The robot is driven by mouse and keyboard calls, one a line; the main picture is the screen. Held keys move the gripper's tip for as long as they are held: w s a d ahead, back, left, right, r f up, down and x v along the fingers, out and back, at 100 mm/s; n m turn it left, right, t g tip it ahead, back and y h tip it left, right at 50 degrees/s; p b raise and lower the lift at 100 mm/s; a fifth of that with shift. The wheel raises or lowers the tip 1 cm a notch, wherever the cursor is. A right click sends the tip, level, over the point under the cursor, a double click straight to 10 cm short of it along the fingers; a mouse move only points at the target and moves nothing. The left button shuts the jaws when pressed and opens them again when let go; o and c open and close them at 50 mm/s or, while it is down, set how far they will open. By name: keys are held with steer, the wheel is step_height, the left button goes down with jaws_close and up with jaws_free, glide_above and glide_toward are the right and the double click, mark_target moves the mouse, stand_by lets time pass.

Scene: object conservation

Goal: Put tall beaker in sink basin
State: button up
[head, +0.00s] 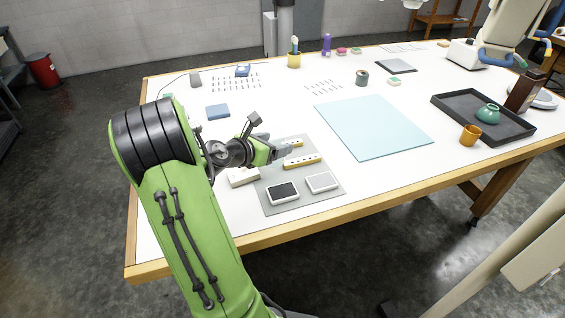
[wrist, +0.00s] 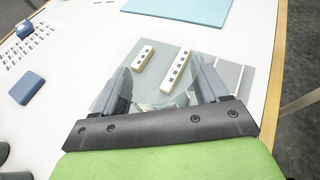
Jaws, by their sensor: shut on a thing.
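My gripper (head: 280,152) is over the left part of the white table, above a grey mat. In the wrist view its two fingers (wrist: 160,88) are apart, with a clear, glassy thing between them. This looks like the tall beaker (wrist: 151,88); the mat and the yellow-edged blocks show through it. Its outline is faint, so I cannot tell its full height or tilt. In the head view the beaker is too faint to make out beside the fingers. No sink basin is in either view.
The white table (head: 240,222) bears the grey mat (head: 267,205) with small devices, a pale blue mat (head: 375,127) and a dark tray (head: 450,112) with a green bowl (head: 488,114). An orange cup (head: 470,135) stands near the right edge.

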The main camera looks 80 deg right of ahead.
step_height(320, 180, down, 8)
steer(key=shift+r+b, duration=0.2)
steer(key=shift+b, duration=0.85)
steer(key=shift+r, duration=0.1)
steer(key=o, duration=1.1)
steer(key=shift+c, duration=0.2)
